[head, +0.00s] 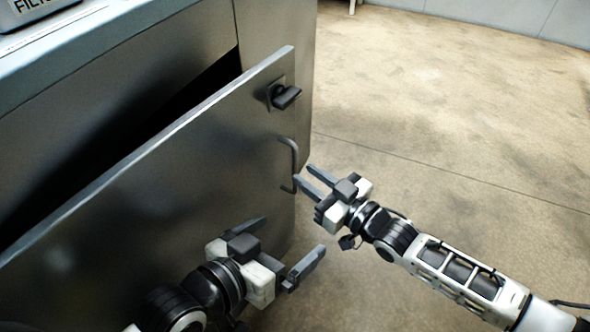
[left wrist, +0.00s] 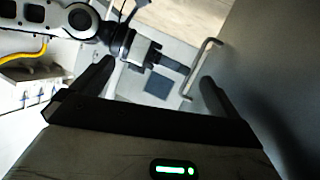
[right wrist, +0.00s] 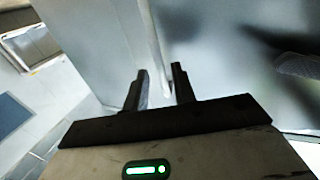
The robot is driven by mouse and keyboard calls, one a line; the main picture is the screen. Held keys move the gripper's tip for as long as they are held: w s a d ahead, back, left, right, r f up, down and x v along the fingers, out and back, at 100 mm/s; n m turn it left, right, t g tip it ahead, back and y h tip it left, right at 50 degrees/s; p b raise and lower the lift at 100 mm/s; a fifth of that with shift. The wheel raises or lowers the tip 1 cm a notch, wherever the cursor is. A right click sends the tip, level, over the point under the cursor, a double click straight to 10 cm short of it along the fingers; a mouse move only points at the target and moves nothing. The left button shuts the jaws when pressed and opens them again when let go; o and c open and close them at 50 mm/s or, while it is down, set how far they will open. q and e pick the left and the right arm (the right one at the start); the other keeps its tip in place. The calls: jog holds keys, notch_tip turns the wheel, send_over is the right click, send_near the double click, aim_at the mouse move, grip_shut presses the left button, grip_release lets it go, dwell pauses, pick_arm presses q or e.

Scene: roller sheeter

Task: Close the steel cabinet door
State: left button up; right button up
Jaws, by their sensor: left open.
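The steel cabinet door (head: 170,190) stands ajar, with a dark gap behind its top edge. Its bar handle (head: 292,165) is near the right edge, below a black latch knob (head: 285,96). The handle also shows in the left wrist view (left wrist: 205,60). My right gripper (head: 303,176) is beside the handle's lower part, fingers partly apart. In the right wrist view a pale upright strip lies between its fingers (right wrist: 160,80); I cannot tell whether it touches. My left gripper (head: 280,248) is wide open and empty, in front of the door's lower right part.
The steel cabinet body (head: 275,40) stands behind the door, with a pale worktop (head: 70,45) above. A grey box (head: 30,12) sits on the worktop's left corner. Open concrete floor (head: 450,110) lies to the right.

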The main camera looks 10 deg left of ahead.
aim_at(294, 190)
pick_arm(q)
jog(key=shift+d+r+t+b, duration=0.2)
jog(key=shift+r+t+b, duration=0.1)
jog(key=shift+r+b, duration=0.15)
pick_arm(e)
jog(key=shift+x, duration=2.3)
grip_shut()
